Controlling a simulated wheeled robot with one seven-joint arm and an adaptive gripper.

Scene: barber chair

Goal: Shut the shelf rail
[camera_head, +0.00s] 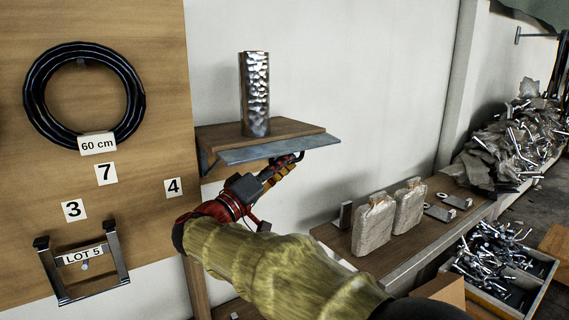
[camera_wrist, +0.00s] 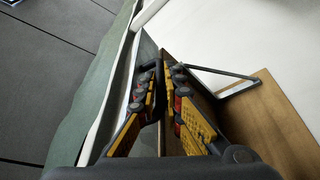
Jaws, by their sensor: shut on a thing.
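The shelf rail (camera_head: 285,149) is a long grey metal strip along the front of a small wooden shelf (camera_head: 300,127). It sticks outward from the shelf's front edge, close to flat, rather than standing upright. My gripper (camera_head: 290,165) is under the rail's right part, reaching up from below. In the wrist view my gripper (camera_wrist: 166,88) has its yellow-padded fingers close together around a dark bar at the rail. The fingers hide much of this bar, so the exact contact is hard to see.
A hammered metal cylinder (camera_head: 255,94) stands upright on the shelf. A wooden panel (camera_head: 150,130) with a cable coil is at left. Below right, a bench (camera_head: 335,238) holds two wrapped packs (camera_head: 374,222). A bin (camera_head: 543,272) of metal parts stands on the floor.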

